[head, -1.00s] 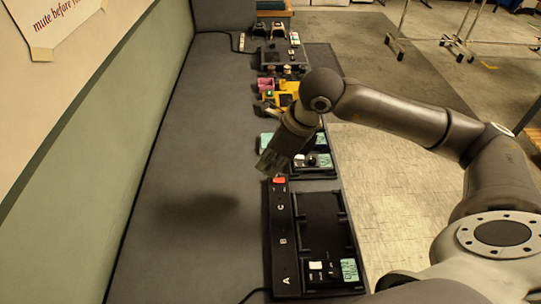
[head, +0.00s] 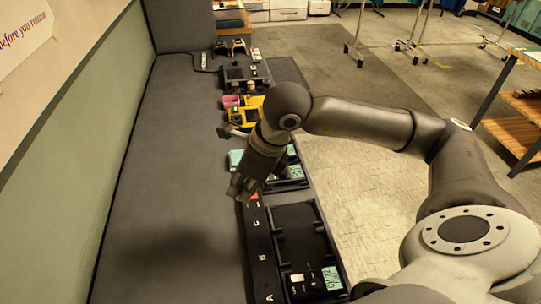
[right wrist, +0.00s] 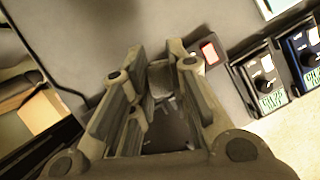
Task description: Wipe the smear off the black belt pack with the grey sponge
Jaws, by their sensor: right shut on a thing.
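My right gripper (head: 238,188) points down over the grey bench, beside the far end of the black strip lettered A, B, C. In the right wrist view its fingers (right wrist: 158,84) are shut on a small grey block, which looks like the grey sponge (right wrist: 160,74). The sponge is hidden in the head view. A black belt pack (right wrist: 262,84) with a lit display lies right of the gripper in the wrist view, apart from it. A dark blue pack (right wrist: 301,58) is beside it. I cannot make out a smear. My left gripper is not in view.
A black tray (head: 297,235) with a lit unit at its near end borders the lettered strip. A red piece (head: 253,198) sits by the gripper. Beyond are a yellow item (head: 246,110) and pink rolls (head: 231,101). The left bench (head: 170,190) is clear.

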